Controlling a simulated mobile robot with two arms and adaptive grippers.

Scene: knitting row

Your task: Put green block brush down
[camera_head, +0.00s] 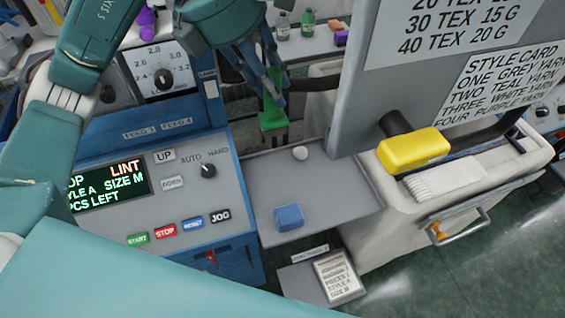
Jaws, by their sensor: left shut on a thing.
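The green block brush (273,119) is at the top middle of the head view, upright, with its wider block part lowest. My left gripper (266,92) is shut on its upper part, and the dark fingers hide some of it. The brush is near the back left corner of the grey shelf (330,195); I cannot tell whether it touches anything beneath. My right gripper is not in view.
A control panel (190,190) stands left. A yellow block (413,151) and a large sign board (400,75) are at right.

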